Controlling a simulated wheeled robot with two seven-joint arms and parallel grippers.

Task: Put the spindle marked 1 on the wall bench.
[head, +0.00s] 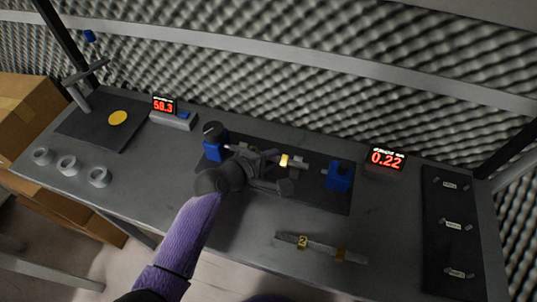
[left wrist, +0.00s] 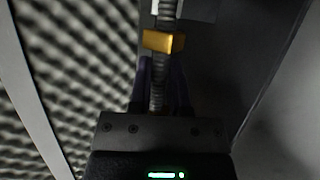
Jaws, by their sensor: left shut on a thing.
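My left gripper (head: 275,172) is shut on a grey spindle with a gold collar (head: 284,160), above the dark fixture plate at the middle of the bench. In the left wrist view the ridged spindle shaft runs between the dark fingers (left wrist: 160,85), with the gold collar (left wrist: 163,42) beyond them. I cannot read a number on it. It lies between two blue blocks; I cannot tell whether it touches either. A second spindle (head: 322,248), its collar marked 2, lies on the grey wall bench (head: 225,260) near the front edge. My right gripper is not in view.
The left blue block (head: 212,150) and right blue block (head: 338,177) stand on the plate. Displays read 59.3 (head: 163,105) and 0.22 (head: 386,159). Several rings (head: 68,165) lie at left; a labelled dark board (head: 450,245) is at right. Bench front left of spindle 2 looks clear.

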